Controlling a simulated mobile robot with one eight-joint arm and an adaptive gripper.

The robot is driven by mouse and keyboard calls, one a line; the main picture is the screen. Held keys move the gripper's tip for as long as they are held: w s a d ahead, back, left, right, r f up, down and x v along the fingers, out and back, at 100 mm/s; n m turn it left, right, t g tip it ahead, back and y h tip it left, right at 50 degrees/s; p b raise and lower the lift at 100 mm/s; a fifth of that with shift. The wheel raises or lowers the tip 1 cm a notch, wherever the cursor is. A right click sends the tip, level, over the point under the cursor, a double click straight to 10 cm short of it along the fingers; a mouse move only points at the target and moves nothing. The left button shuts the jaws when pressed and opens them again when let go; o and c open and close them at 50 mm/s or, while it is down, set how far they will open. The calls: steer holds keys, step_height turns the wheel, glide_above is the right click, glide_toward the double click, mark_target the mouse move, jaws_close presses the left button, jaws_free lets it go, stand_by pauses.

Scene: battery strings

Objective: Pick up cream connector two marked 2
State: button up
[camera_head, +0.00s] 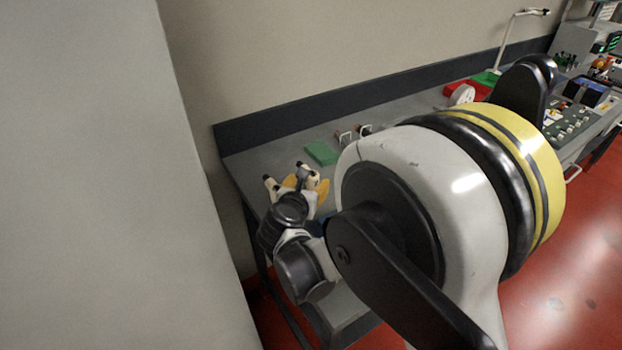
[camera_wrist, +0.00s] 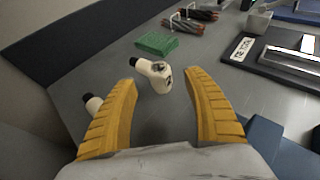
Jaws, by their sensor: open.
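A cream connector (camera_wrist: 152,73) with a black end lies on the grey bench in the wrist view. It sits between the tips of my gripper's yellow fingers (camera_wrist: 161,78), with a small dark mark on its side that I cannot read. A second cream connector (camera_wrist: 93,104) with a black end is at the left, partly hidden behind the left finger. In the head view my gripper (camera_head: 306,184) is over the left end of the bench, with cream connector pieces (camera_head: 309,172) close by. My gripper is open, and nothing is clamped in it.
A green block (camera_wrist: 157,43) lies just beyond the connectors. Dark cylinders with reddish bands (camera_wrist: 183,26) rest near wire stands behind it. A dark panel with a white label (camera_wrist: 243,48) lies at the right. The wall borders the bench's back edge.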

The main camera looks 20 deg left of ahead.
mark_target(311, 177)
steer(key=b+x, duration=0.1)
steer(key=x, duration=0.3)
steer(key=shift+w+a+b, duration=0.1)
steer(key=shift+w+b, duration=0.1)
steer(key=shift+b, duration=0.1)
steer(key=shift+s, duration=0.1)
steer(key=shift+c, duration=0.9)
jaws_close()
steer(key=shift+r, duration=0.1)
